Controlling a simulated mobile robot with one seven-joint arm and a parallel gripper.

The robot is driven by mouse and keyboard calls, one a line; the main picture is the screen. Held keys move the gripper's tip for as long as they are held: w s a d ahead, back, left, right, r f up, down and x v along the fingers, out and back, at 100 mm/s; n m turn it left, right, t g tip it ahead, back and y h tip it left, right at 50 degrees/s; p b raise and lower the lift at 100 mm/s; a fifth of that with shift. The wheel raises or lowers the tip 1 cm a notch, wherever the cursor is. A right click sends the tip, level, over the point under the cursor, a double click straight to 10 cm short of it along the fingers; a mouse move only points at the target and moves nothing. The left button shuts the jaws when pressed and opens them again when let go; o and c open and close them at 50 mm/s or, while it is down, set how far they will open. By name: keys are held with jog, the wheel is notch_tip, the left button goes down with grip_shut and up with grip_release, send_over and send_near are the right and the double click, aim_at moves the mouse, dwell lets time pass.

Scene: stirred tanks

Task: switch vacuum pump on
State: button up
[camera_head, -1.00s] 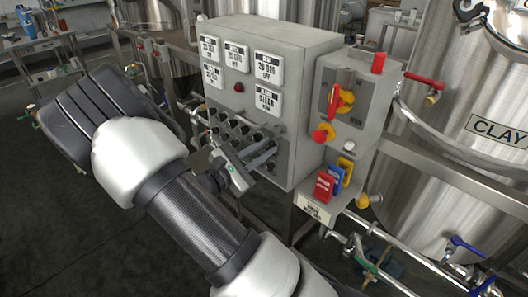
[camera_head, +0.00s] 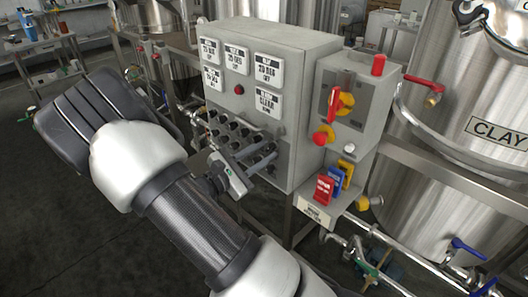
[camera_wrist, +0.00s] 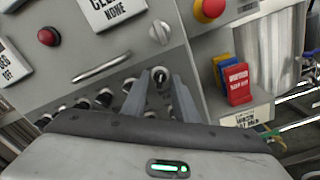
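The grey control box (camera_head: 300,150) stands on a frame, with rows of black knobs (camera_head: 222,125) low on its front. The knobs' labels are too small to read, so I cannot tell which one is the vacuum pump's. My gripper (camera_head: 262,156) is at the lower right of these rows, its fingers pointing at the panel. In the wrist view my gripper (camera_wrist: 157,88) is open, with one finger on each side of a knob (camera_wrist: 160,76). I cannot tell whether the fingers touch it. My gripper's body hides the lower part of the panel there.
A red-and-yellow switch (camera_head: 340,100) and an emergency button (camera_head: 323,135) are on the box's right side. Red and blue tags (camera_head: 324,188) hang below. A metal handle (camera_wrist: 102,68) crosses the panel above the knobs. A steel tank (camera_head: 450,130) stands at right.

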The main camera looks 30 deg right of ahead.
jog(key=v, duration=1.7)
jog(key=shift+p, duration=0.4)
jog(key=s+d+r+m+g+y, duration=0.3)
jog(key=s+r+m+y, duration=0.1)
jog(key=s+m+y, duration=0.25)
jog(key=s+d+r+m+g+y, duration=0.3)
jog(key=s+m+y, duration=0.25)
jog(key=s, duration=0.25)
jog(key=s+a+r+m+t+y+p, duration=0.1)
jog(key=a+r+m+t+y+p, duration=0.1)
jog(key=r+p, duration=0.5)
jog(key=s+a+r+m+t+y+p, duration=0.1)
jog(key=r+p, duration=0.5)
jog(key=r, duration=0.8)
jog(key=shift+s+a+r+m+t+y+p, duration=0.3)
jog(key=shift+a+r+m+t+y+p, duration=0.15)
jog(key=shift+t+y, duration=0.65)
